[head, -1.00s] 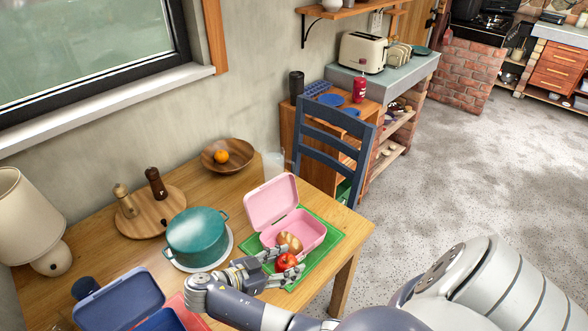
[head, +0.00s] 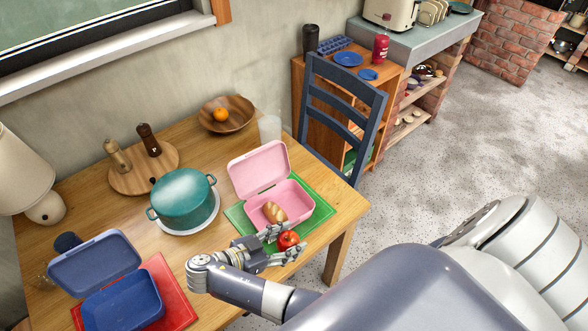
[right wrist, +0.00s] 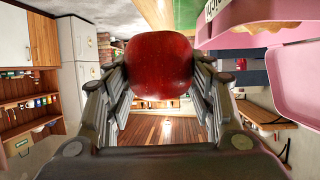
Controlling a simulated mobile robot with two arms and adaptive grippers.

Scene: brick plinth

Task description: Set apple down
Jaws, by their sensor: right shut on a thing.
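A red apple (head: 288,240) is between the fingers of my right gripper (head: 283,244), which is shut on it. The right wrist view shows the apple (right wrist: 160,65) gripped from both sides. In the head view the apple appears at the front edge of an open pink lunchbox (head: 294,201); whether it touches the box or the mat I cannot tell. The pink lunchbox shows at the upper right of the right wrist view (right wrist: 262,24). A bread roll (head: 274,212) lies in the pink lunchbox, which stands on a green mat (head: 318,217). My left gripper is not in view.
An open blue lunchbox (head: 122,300) is on a red mat (head: 176,296) at the front left. A teal pot (head: 184,196), a wooden board with two mills (head: 128,181) and a bowl with an orange (head: 240,118) stand behind. A blue chair (head: 340,105) is at the table's far end.

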